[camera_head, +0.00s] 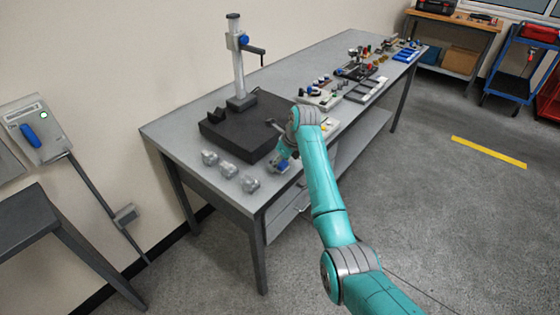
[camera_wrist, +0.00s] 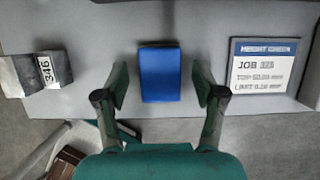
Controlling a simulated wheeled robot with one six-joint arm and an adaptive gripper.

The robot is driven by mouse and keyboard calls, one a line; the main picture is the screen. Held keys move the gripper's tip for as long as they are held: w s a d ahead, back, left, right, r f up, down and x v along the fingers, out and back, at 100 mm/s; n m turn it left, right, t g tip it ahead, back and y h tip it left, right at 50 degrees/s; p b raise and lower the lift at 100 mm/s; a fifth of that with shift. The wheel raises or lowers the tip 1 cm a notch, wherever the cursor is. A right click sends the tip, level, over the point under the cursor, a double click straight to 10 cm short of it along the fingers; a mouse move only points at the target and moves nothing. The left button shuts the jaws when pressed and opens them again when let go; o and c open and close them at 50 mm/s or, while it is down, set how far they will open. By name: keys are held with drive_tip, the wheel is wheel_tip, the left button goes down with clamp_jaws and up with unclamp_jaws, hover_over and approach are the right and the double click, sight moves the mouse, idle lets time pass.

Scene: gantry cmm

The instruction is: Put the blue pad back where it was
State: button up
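The blue pad (camera_wrist: 160,74) is a plain rectangular block in the middle of the wrist view, near the front edge of the grey bench (camera_wrist: 207,20). My gripper (camera_wrist: 161,88) is open, with one finger on each side of the pad and a visible gap on both sides. In the head view my gripper (camera_head: 284,158) is low over the bench's front edge, beside the dark surface plate (camera_head: 232,140). A small blue patch (camera_head: 280,166) shows there by the gripper, partly hidden by my arm. Whether the pad touches the bench is hard to tell.
Several metal blocks (camera_head: 228,169) stand along the bench's left end; one labelled block (camera_wrist: 38,73) is left of the pad. A printed job card (camera_wrist: 265,66) lies to its right. A height stand (camera_head: 238,60) rises from the plate. Trays and tools (camera_head: 350,75) fill the far bench.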

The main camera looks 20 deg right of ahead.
drive_tip(key=shift+r, duration=0.1)
drive_tip(key=v, duration=1.2)
idle(0.4)
